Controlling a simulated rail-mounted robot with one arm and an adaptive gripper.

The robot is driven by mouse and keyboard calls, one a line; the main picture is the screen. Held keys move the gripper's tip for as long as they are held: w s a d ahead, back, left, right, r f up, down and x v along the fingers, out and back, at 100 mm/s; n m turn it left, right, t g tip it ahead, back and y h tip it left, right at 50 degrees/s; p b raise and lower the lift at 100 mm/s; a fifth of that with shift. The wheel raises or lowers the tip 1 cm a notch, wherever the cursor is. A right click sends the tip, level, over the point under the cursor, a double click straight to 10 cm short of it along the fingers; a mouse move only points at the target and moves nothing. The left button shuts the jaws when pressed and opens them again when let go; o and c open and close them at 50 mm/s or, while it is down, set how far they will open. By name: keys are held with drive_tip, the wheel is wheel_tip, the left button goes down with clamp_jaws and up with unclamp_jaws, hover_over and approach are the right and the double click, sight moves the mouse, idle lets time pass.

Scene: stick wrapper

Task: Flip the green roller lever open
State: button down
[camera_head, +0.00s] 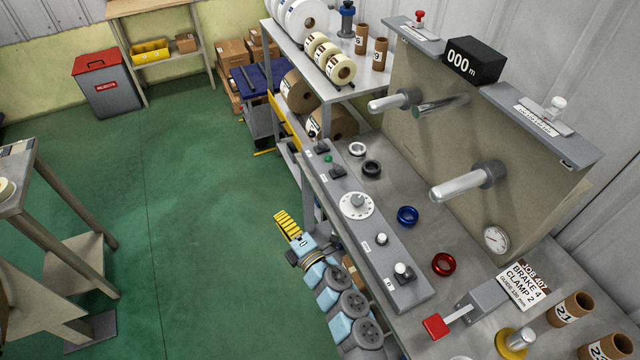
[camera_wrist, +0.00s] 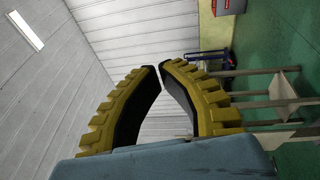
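I see no clearly green lever in the head view. The only green part I make out is a small green knob (camera_head: 327,158) at the far end of the grey control panel (camera_head: 412,283). Two roller shafts, a farther one (camera_head: 390,102) and a nearer one (camera_head: 460,184), stick out of the upright plate. My gripper (camera_head: 281,216) is left of the panel, over the floor, apart from the bench. In the wrist view my gripper (camera_wrist: 160,67) has its yellow fingertips together, with nothing held between them.
A red-handled lever (camera_head: 434,326) is at the bench front. A red knob (camera_head: 420,18) and a white knob (camera_head: 558,104) sit atop the plate. Blue (camera_head: 408,215) and red (camera_head: 444,264) rings lie on the bench. Open green floor (camera_head: 190,220) is left of my arm.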

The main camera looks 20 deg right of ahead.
sight(333, 163)
drive_tip(key=w+d+f+h+b, duration=0.1)
drive_tip(key=d+h+b, duration=0.1)
drive_tip(key=d, duration=0.4)
drive_tip(key=w+d+f+h+b, duration=0.2)
drive_tip(key=d+h, duration=0.1)
drive_tip(key=d, duration=0.3)
drive_tip(key=shift+w+d+n+h, duration=0.3)
drive_tip(key=shift+d+n+h, duration=0.05)
drive_tip(key=shift+n+h, duration=0.05)
drive_tip(key=shift+w, duration=0.15)
drive_tip(key=w+d+r+b, duration=0.2)
drive_tip(key=w+d, duration=0.1)
drive_tip(key=w, duration=0.7)
drive_tip(key=shift+w+d, duration=0.25)
drive_tip(key=shift+d, duration=0.05)
drive_tip(key=shift+a+r+p, duration=0.1)
drive_tip(key=shift+r+p, duration=0.05)
drive_tip(key=shift+p, duration=0.15)
